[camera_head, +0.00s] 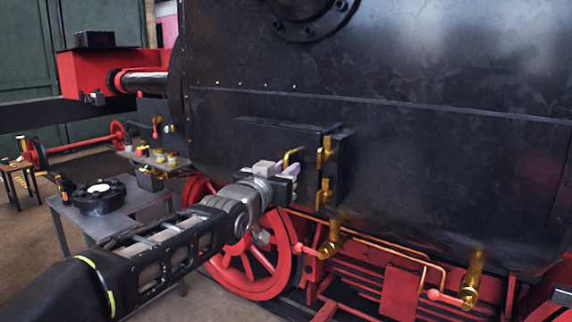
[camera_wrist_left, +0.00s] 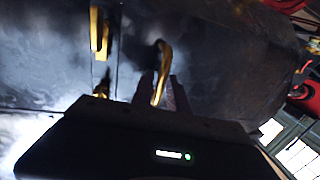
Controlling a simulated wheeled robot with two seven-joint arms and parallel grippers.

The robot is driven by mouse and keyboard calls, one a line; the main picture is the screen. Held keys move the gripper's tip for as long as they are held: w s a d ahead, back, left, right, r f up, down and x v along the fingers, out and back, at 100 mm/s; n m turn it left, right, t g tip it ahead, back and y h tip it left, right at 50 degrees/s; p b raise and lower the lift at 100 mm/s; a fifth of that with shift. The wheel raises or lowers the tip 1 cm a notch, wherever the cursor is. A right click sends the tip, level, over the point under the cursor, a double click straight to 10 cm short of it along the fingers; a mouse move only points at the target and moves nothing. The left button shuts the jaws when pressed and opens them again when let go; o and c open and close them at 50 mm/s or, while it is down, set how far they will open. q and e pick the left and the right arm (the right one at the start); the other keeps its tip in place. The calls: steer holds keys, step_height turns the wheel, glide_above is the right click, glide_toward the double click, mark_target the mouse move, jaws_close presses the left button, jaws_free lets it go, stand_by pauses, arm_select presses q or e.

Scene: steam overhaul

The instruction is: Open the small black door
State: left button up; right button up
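The small black door (camera_head: 258,139) is a raised dark panel low on the black boiler side. Brass hinge-like fittings (camera_head: 324,156) are at its right edge. I cannot tell whether it is slightly ajar. A curved brass handle (camera_head: 292,154) stands out from it and also shows in the left wrist view (camera_wrist_left: 163,61). My left gripper (camera_head: 289,171) is at this handle. In the left wrist view, its fingers (camera_wrist_left: 161,88) are close together around the handle's lower end and seem shut on it. The contact is partly hidden. My right gripper does not show.
Red wheels (camera_head: 283,262), brass pipes (camera_head: 395,247) and upright brass fittings (camera_head: 472,276) are below the door. A grey table (camera_head: 139,199) with a black part (camera_head: 99,197) stands at the left. Open floor lies beyond it.

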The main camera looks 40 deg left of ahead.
arm_select(q)
jaws_close()
stand_by(1.5)
